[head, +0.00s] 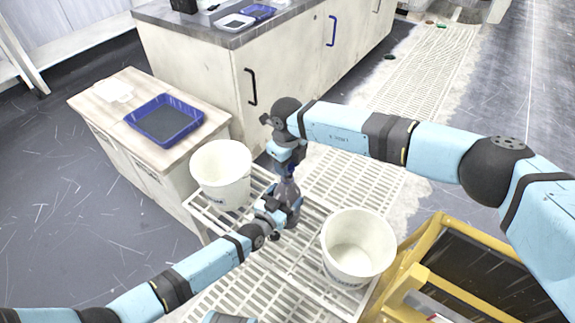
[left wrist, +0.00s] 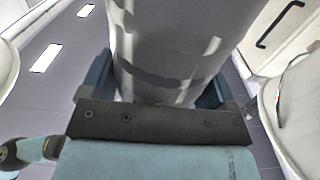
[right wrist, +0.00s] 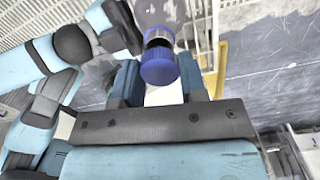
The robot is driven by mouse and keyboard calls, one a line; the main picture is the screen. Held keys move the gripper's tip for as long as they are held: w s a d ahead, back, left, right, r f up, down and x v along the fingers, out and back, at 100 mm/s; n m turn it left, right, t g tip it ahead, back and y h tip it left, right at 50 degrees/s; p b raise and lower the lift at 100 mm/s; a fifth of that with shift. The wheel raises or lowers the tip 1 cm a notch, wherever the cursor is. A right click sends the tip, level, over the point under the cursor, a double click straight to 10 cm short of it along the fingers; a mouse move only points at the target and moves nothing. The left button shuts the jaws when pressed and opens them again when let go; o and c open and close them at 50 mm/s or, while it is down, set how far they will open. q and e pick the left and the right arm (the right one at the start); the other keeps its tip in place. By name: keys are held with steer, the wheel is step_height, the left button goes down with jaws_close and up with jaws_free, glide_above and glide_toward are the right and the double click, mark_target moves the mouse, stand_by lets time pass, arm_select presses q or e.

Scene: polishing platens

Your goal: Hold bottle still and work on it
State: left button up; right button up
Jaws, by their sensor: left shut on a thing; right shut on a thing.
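A grey translucent bottle (head: 288,188) stands upright over the white slatted rack, between two white buckets. My left gripper (head: 281,211) is shut around its body from the lower left. In the left wrist view the bottle's grey body (left wrist: 165,50) fills the space between the fingers. My right gripper (head: 287,168) comes from above and is shut on the bottle's blue cap (right wrist: 160,66). In the right wrist view the cap sits between the fingers, with the bottle's neck beyond it. In the head view the grippers hide much of the cap and lower body.
The white buckets stand close on the left (head: 222,172) and right (head: 357,247) of the bottle. A blue tray (head: 165,120) lies on a low wooden-topped cabinet (head: 95,98). A yellow frame (head: 415,262) stands at the lower right. The slatted rack (head: 262,258) is bare in front.

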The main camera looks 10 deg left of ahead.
steer(key=shift+r, duration=1.55)
arm_select(q)
steer(key=o, duration=1.6)
